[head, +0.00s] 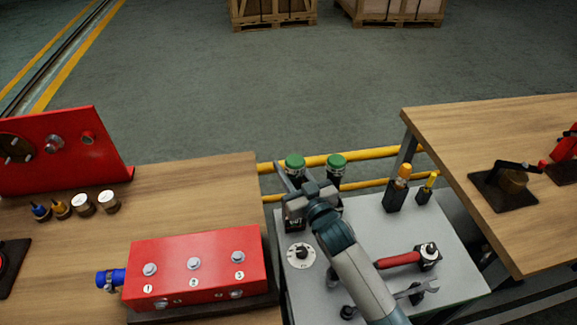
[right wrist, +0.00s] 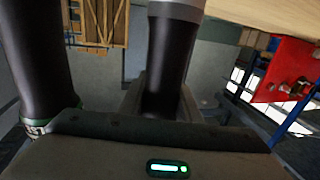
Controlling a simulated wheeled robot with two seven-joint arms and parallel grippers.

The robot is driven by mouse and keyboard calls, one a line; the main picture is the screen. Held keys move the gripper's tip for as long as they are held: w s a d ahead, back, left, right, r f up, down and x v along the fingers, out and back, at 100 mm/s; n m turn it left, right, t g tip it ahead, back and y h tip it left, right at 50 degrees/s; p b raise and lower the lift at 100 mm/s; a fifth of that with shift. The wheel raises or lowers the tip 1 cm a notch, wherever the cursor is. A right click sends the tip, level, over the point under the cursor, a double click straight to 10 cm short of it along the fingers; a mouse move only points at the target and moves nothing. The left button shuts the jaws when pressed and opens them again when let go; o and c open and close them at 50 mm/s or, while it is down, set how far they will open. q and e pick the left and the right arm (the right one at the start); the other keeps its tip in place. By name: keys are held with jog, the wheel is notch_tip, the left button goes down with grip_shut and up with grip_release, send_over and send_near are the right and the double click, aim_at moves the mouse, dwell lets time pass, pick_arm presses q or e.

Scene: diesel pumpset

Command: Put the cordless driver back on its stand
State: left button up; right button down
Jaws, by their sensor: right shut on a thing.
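My right gripper (head: 303,200) is over the left part of the grey-topped cart (head: 360,230), between the two wooden benches. In the right wrist view its fingers (right wrist: 163,105) are closed around a dark cylindrical body (right wrist: 165,60) with a grey end, which I take to be the cordless driver. In the head view the gripper and arm hide most of it. A dark block with light marks shows just below the gripper; I cannot tell what it belongs to. The stand cannot be made out clearly. My left gripper is not in view.
A red block (head: 195,267) is on the left bench.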

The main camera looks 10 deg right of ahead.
jog(key=shift+f+b, duration=0.65)
jog(key=shift+f, duration=0.25)
dwell(1.0)
jog(key=c, duration=1.2)
grip_release()
jog(key=b+v, duration=0.4)
jog(key=v, duration=1.3)
jog(key=shift+s, duration=0.25)
